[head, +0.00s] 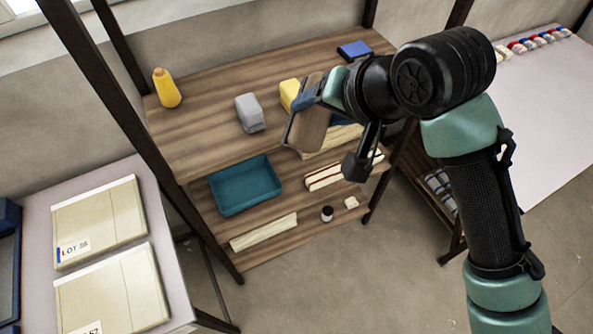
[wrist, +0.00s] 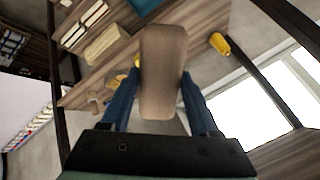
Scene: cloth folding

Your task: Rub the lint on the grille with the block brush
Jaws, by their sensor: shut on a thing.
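A brown block brush (head: 308,128) is held up in the air in front of the shelf unit. In the wrist view the brush (wrist: 161,75) stands lengthwise between two blue fingers. My gripper (wrist: 160,90) is shut on it. In the head view the gripper (head: 318,100) is partly hidden by the brush and my wrist. I cannot make out a grille or any lint in either view.
A wooden shelf unit (head: 200,125) holds a yellow bottle (head: 166,90), a grey block (head: 249,113), a yellow object (head: 290,94) and a blue box (head: 355,50). A teal tray (head: 245,186) sits lower. Two cream panels (head: 98,222) lie on the left table.

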